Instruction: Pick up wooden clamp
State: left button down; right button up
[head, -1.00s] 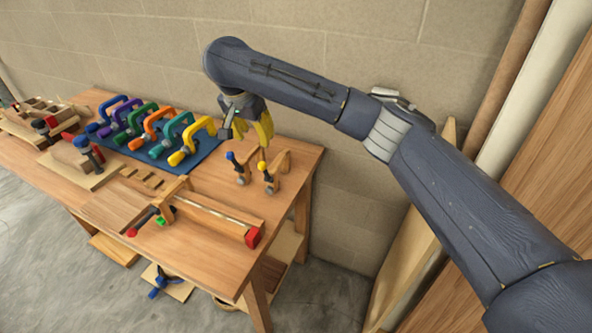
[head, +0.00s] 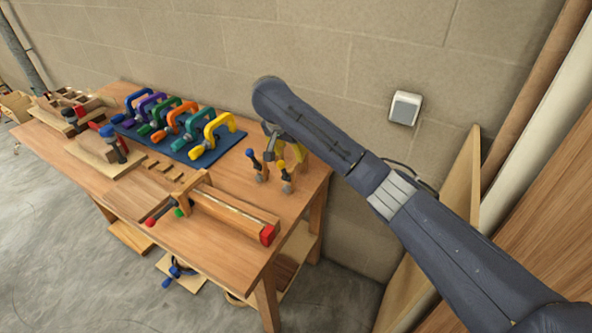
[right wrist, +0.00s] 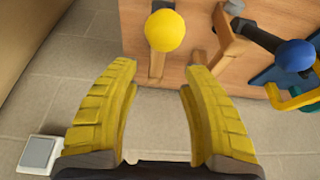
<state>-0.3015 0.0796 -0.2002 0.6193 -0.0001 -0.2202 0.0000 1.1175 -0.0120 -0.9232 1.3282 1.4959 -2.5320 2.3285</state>
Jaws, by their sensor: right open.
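Two small wooden clamps stand at the back right corner of the workbench. One has a yellow ball knob (head: 282,164), the other a blue ball knob (head: 250,153). My right gripper (head: 291,152) is just behind and above them, its yellow fingers partly hidden by the wrist. In the right wrist view the fingers (right wrist: 160,72) are spread and empty. The yellow knob (right wrist: 165,31) and the wooden bar below it show ahead, in line with the gap. The blue knob (right wrist: 295,55) is off to the right. My left gripper is out of view.
The workbench (head: 225,258) carries a blue mat (head: 207,158) with several coloured clamps left of the wooden ones. A long wooden clamp with a red end (head: 267,234) lies in front. A wall (head: 210,50) with a switch box (head: 404,107) is behind.

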aim_at(295, 161)
jog(key=shift+x, duration=3.95)
jog(key=shift+d, duration=0.2)
jog(key=shift+s, duration=0.1)
grip_shut()
